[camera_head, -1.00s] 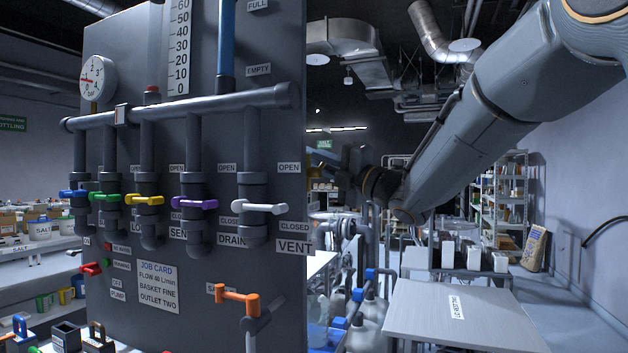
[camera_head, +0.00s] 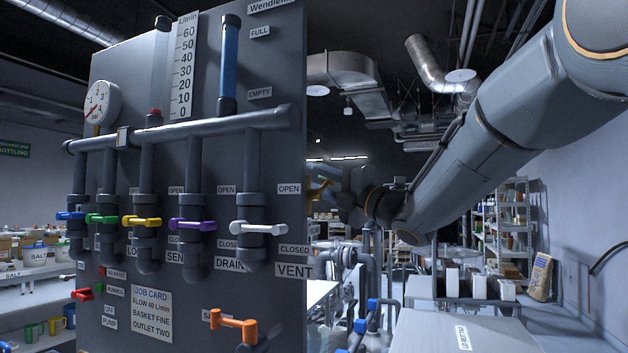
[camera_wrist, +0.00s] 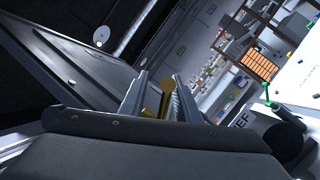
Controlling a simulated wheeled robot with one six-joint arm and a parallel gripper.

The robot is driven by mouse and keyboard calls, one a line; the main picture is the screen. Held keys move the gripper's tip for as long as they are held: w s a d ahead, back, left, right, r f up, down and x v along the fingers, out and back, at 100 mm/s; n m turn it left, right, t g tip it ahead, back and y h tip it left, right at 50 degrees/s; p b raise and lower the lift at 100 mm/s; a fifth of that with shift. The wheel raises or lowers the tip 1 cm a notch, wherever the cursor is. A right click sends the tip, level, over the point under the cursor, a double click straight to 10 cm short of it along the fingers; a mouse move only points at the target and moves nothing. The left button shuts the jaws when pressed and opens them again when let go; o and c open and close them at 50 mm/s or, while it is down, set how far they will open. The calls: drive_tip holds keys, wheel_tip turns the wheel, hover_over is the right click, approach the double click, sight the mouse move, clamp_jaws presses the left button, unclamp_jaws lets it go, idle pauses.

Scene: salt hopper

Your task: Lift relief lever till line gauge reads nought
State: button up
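The round gauge (camera_head: 101,103) is at the upper left of the grey panel, in the head view. Its red needle points down and left, near the low end of the dial; the exact reading is too small to tell. My gripper (camera_wrist: 160,82) shows in the wrist view with its two fingers apart. A yellow piece (camera_wrist: 167,84), possibly the relief lever, shows between them. I cannot tell whether the fingers press on it. A label ending in "EF" (camera_wrist: 240,121) shows in the wrist view.
The panel carries a row of blue, green, yellow (camera_head: 141,221), purple (camera_head: 192,225) and white (camera_head: 258,228) levers. An orange handle (camera_head: 233,323) is below, beside a job card (camera_head: 152,314). A grey table (camera_head: 470,331) stands right; shelves are behind.

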drive_tip(key=shift+s+d+f, duration=0.15)
drive_tip(key=shift+s, duration=0.05)
drive_tip(key=b+v, duration=0.1)
drive_tip(key=v, duration=0.6)
drive_tip(key=shift+d, duration=0.2)
drive_tip(key=shift+s+d+b, duration=0.1)
drive_tip(key=shift+d+b, duration=0.05)
drive_tip(key=shift+b, duration=0.15)
drive_tip(key=b+v, duration=0.3)
drive_tip(key=v, duration=0.5)
drive_tip(key=shift+s, duration=0.55)
drive_tip(key=shift+b, duration=0.35)
idle(0.4)
